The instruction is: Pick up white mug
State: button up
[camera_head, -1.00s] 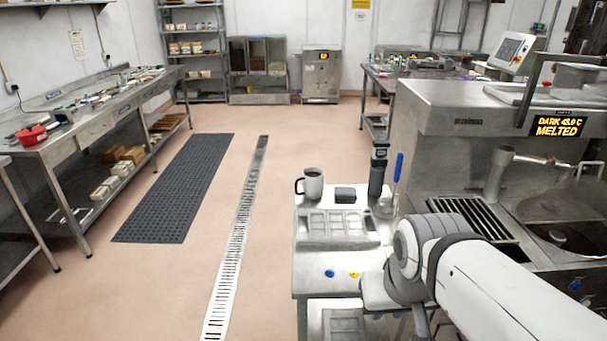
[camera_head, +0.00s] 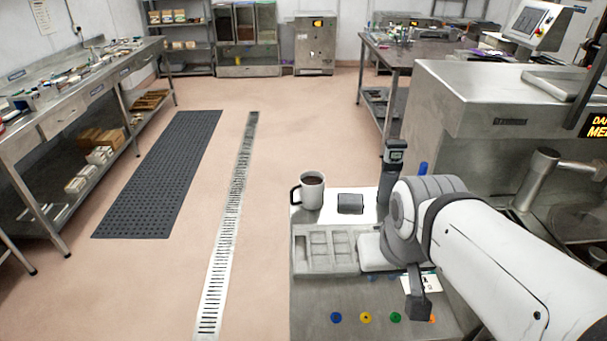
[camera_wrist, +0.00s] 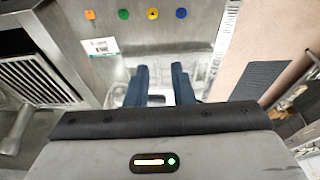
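The white mug (camera_head: 312,191) stands upright at the far left corner of the small steel table (camera_head: 310,300) in the head view, its dark handle to the left and dark liquid inside. My gripper shows in the wrist view (camera_wrist: 159,85) with its two dark fingers apart and nothing between them. In the head view my arm hangs over the right part of the table, to the right of and nearer than the mug. I cannot make out the mug in the wrist view.
A grey mould tray (camera_head: 325,250) lies in front of the mug. A small dark block (camera_head: 350,203) and a tall dark cylindrical tool (camera_head: 392,170) stand to its right. Coloured buttons (camera_head: 365,318) line the near part. The steel machine (camera_head: 470,110) is at right.

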jog(key=w+a+f+m+g+y+b, duration=0.1)
jog(key=w+a+f+m+y, duration=0.1)
jog(key=w+a+m, duration=0.15)
jog(key=w+a+f+m+y+b, duration=0.1)
jog(key=w+a+f+m+y, duration=0.15)
jog(key=w+a, duration=0.2)
jog(key=m+t+y+b, duration=0.4)
jog(key=m+t, duration=0.4)
jog(key=m, duration=1.3)
send_over(311, 203)
jog(key=s, duration=0.6)
jog(key=f, duration=1.3)
jog(key=shift+s+a+f, duration=0.1)
jog(key=shift+a, duration=0.1)
jog(key=shift+w+a+f+m, duration=0.1)
jog(key=shift+w+f+m, duration=0.05)
jog(key=shift+w+m, duration=0.15)
jog(key=p+x, duration=0.2)
jog(key=x, duration=0.5)
jog(key=shift+s+a, duration=0.1)
jog(key=shift+a, duration=0.1)
